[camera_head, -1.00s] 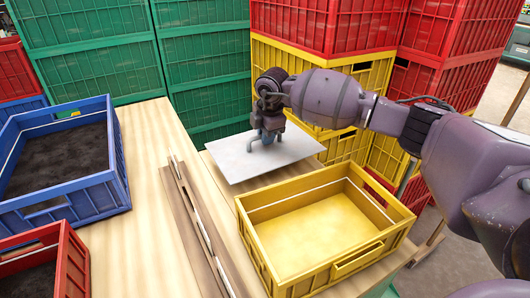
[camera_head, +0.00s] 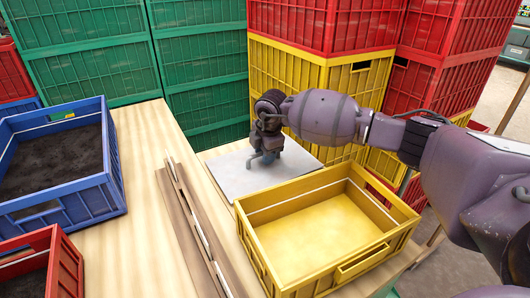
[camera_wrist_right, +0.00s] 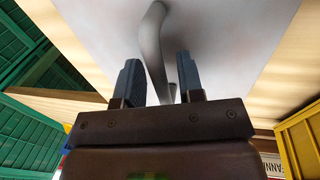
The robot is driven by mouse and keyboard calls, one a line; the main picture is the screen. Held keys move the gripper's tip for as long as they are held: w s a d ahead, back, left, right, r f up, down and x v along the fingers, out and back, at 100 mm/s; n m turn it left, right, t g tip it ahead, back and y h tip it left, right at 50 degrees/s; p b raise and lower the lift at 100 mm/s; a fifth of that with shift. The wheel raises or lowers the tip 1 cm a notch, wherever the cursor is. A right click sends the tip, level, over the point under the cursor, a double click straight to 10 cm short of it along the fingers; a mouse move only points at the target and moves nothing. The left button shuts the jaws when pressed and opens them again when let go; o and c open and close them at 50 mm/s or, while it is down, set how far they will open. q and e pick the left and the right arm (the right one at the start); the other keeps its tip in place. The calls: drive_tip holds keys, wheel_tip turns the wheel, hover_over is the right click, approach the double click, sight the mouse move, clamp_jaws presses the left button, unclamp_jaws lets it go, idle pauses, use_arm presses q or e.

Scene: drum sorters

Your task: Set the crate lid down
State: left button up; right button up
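The crate lid (camera_head: 238,181) is a flat, light grey plate with a curved grey handle (camera_wrist_right: 152,42). In the head view it appears to lie flat on the wooden table behind the yellow crate (camera_head: 283,267). My right gripper (camera_head: 262,157) is low over the lid at its handle. In the right wrist view the fingers of my right gripper (camera_wrist_right: 160,80) are apart on either side of the handle, with a visible gap. The lid's underside and far edge are partly hidden. My left gripper is out of view.
Long wooden strips (camera_head: 195,232) lie left of the yellow crate. A blue crate (camera_head: 75,198) and a red crate (camera_head: 65,270), both with dark contents, stand at the left. Stacked green (camera_head: 205,75), yellow (camera_head: 345,80) and red crates (camera_head: 330,25) rise close behind the table.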

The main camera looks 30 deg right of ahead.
sight(269, 166)
drive_tip(key=shift+r, duration=0.1)
drive_tip(key=shift+r, duration=0.4)
drive_tip(key=r+p, duration=0.1)
drive_tip(key=r, duration=0.2)
drive_tip(key=s+r+p, duration=0.1)
drive_tip(key=r, duration=0.3)
drive_tip(key=s+r+p, duration=0.1)
drive_tip(key=r, duration=0.3)
drive_tip(key=shift+s, duration=0.15)
